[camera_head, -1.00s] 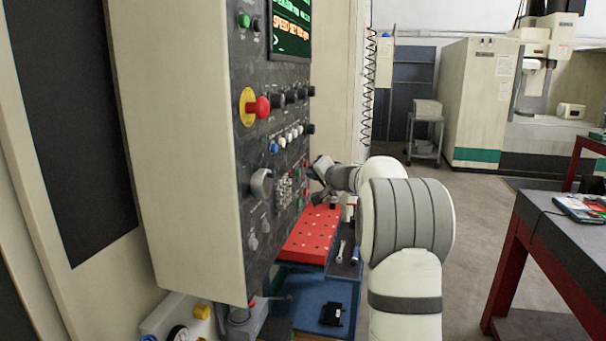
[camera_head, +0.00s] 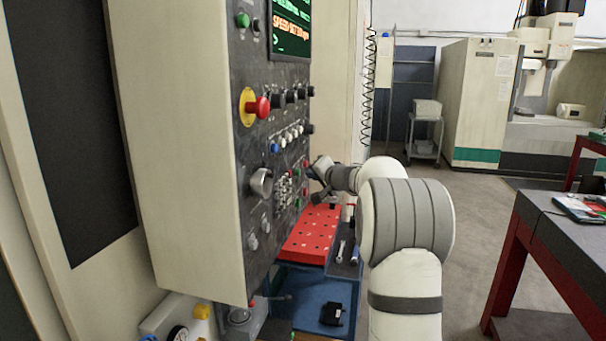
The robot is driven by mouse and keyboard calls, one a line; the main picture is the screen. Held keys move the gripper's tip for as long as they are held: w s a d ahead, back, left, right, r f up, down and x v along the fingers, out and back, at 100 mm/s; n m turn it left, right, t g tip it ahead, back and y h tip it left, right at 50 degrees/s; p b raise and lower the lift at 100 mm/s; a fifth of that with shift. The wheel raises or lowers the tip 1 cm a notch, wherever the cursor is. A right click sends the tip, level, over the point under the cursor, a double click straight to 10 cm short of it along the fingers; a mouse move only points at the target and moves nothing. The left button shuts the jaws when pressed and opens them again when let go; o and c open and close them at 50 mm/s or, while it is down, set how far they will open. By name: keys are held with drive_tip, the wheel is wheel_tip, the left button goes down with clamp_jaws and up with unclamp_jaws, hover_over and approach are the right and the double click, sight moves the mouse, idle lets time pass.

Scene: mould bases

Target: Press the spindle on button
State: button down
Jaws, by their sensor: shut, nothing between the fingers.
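The control panel (camera_head: 262,215) is a dark, worn plate on the side of a beige cabinet, with knobs, coloured buttons and a keypad. My gripper (camera_head: 309,171) is at the panel's far right edge, close to small red and green buttons (camera_head: 297,175). It is shut and empty. Its tips are small, and I cannot tell whether they touch a button. The labels are too small to read, so I cannot tell which button is the spindle on button. A red emergency stop (camera_head: 262,107) on a yellow ring sits higher up.
A red perforated plate (camera_head: 312,232) and a dark tray with a wrench (camera_head: 341,250) lie below my gripper. A screen (camera_head: 291,28) tops the panel. A red-legged table (camera_head: 520,235) stands at right. The floor between is clear.

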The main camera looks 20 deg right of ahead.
drive_tip(key=shift+w+a+b, duration=0.3)
drive_tip(key=shift+a+b, duration=0.05)
drive_tip(key=shift+b, duration=0.05)
